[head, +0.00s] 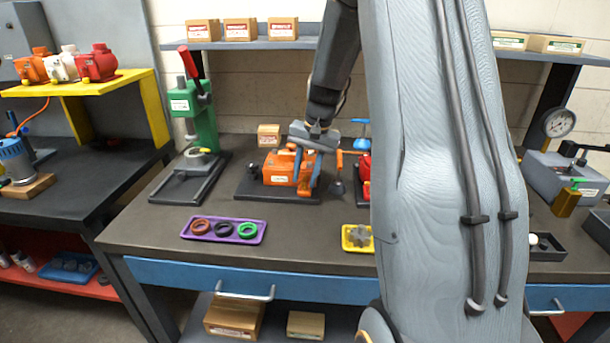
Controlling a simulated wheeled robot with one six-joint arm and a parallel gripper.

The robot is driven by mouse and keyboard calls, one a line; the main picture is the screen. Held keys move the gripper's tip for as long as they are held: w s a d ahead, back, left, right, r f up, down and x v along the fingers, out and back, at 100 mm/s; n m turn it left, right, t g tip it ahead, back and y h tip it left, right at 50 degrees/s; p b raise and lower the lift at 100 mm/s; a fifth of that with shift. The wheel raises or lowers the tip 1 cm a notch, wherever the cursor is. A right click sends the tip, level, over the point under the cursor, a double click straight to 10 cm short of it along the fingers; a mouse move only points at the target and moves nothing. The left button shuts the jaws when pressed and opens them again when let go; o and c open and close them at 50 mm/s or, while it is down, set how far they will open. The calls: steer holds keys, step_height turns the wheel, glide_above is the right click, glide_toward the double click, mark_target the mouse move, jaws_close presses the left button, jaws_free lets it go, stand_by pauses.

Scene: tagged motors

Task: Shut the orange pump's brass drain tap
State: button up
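The orange pump (277,168) sits on a dark base plate (250,189) on the middle bench, with a white label on its front. My gripper (305,181) reaches down from above over the right part of the pump. Its two blue-grey fingers stand apart in front of the orange body. I cannot tell whether they touch the pump or have anything between them. I cannot make out the brass drain tap; the fingers may cover it.
A red machine (364,168) stands close on the right, partly hidden by my arm. A green press (203,125) stands to the left. A purple tray (223,230) of rings and a yellow tray (357,239) lie in front. The bench between these trays is clear.

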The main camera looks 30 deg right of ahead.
steer(key=shift+a+f, duration=0.1)
steer(key=shift+f, duration=0.3)
jaws_close()
